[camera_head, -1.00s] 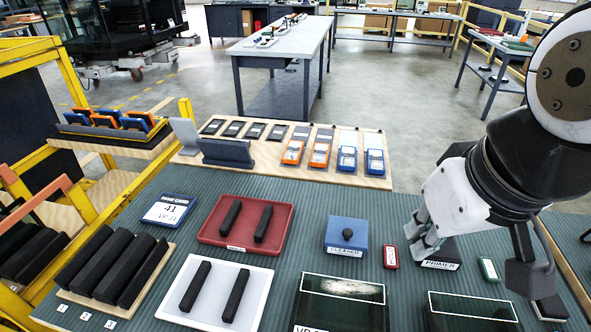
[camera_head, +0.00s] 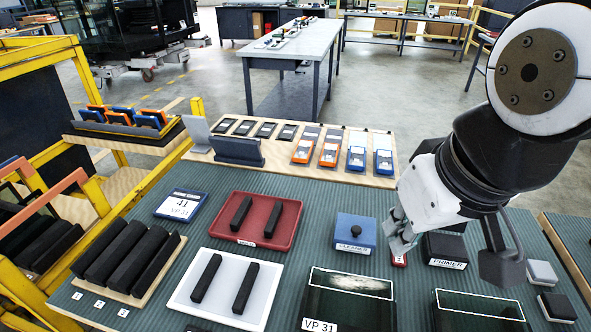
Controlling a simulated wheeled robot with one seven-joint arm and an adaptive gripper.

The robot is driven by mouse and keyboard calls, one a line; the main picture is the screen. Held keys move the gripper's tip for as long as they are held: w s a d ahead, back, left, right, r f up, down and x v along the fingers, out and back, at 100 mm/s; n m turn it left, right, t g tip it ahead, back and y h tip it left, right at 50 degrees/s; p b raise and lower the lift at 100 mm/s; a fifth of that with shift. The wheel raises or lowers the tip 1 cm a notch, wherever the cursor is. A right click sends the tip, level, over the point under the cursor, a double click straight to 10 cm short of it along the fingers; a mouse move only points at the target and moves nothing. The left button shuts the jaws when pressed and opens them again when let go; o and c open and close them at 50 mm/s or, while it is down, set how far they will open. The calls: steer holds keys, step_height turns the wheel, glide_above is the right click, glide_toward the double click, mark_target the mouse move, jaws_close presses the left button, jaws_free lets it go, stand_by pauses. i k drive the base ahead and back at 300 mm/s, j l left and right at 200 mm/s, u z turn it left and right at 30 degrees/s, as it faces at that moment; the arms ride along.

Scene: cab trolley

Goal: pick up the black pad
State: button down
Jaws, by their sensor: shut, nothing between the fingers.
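A black pad (camera_head: 557,306) with a pale lower edge lies on the ribbed green bench mat (camera_head: 330,205) at the lower right. A white-topped pad (camera_head: 541,271) lies just behind it. My gripper (camera_head: 401,243) is shut and empty. It hangs left of both pads, between the blue CLEANER block (camera_head: 352,230) and the black PRIMER block (camera_head: 446,247), and partly hides a small red item (camera_head: 399,261). I cannot tell its exact height above the mat.
A red tray (camera_head: 283,238) and a white tray (camera_head: 267,297) each hold two black bars. Dark glass panels (camera_head: 345,308) lie at the front. A wooden board (camera_head: 372,180) with phone-like devices is behind.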

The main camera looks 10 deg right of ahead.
mark_target(555, 308)
steer(key=j+z, duration=0.15)
steer(key=z, duration=1.05)
steer(key=i+l+z, duration=0.1)
steer(key=z, duration=1.15)
steer(key=i+l, duration=0.05)
steer(key=l, duration=0.05)
